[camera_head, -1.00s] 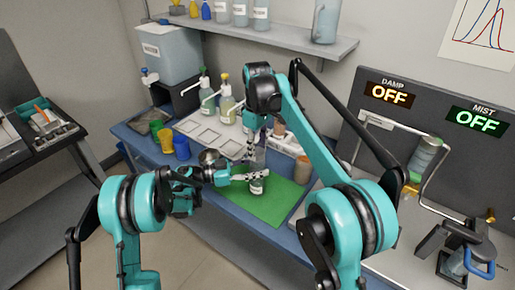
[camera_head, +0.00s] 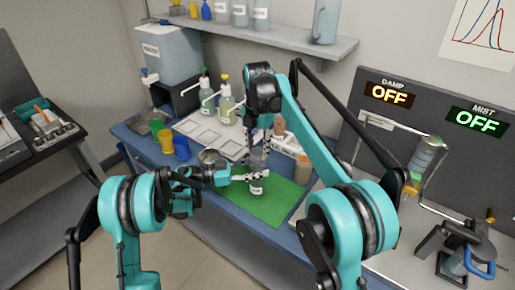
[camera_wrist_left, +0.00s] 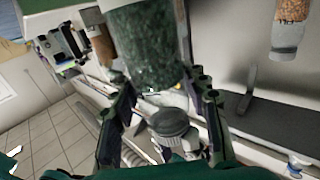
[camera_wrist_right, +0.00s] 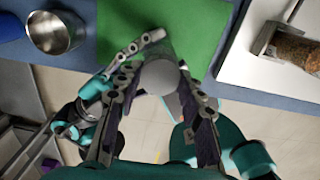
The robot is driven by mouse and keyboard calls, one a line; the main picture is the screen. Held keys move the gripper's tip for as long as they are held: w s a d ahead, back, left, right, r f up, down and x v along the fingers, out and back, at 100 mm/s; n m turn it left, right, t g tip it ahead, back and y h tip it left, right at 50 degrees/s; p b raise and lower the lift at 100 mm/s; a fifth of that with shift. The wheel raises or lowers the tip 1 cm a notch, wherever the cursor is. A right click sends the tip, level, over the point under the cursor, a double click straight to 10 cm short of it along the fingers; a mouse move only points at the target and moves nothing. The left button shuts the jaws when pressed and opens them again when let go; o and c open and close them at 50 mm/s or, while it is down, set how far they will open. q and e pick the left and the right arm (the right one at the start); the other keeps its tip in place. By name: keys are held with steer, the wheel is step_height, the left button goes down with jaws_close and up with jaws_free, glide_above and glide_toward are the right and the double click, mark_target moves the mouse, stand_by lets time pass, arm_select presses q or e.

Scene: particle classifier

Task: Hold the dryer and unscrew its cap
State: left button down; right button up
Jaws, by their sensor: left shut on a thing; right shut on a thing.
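The dryer (camera_head: 257,187), a clear jar with a pale label, is upright over the green mat. In the left wrist view its dark green granules (camera_wrist_left: 145,45) show between my left fingers. My left gripper (camera_head: 252,176) is shut on the jar's body from the left. My right gripper (camera_head: 259,146) points down from above and is shut at the jar's top. In the right wrist view the grey round cap (camera_wrist_right: 158,77) lies between the right fingers, with a left finger beside it. Whether the cap has turned or lifted cannot be told.
The green mat (camera_head: 218,197) lies on the blue bench. A steel cup (camera_wrist_right: 52,30), a yellow cup (camera_head: 166,140) and a blue cup (camera_head: 182,148) stand left of it. A brown-topped jar (camera_head: 302,168) is close on the right. White trays (camera_head: 205,135) and bottles stand behind.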

mark_target(258, 151)
steer(key=shift+r, duration=0.2)
stand_by(0.3)
steer(key=shift+r, duration=0.95)
steer(key=shift+r, duration=2)
arm_select(q)
steer(key=c, duration=0.7)
jaws_free()
steer(key=shift+a, duration=0.15)
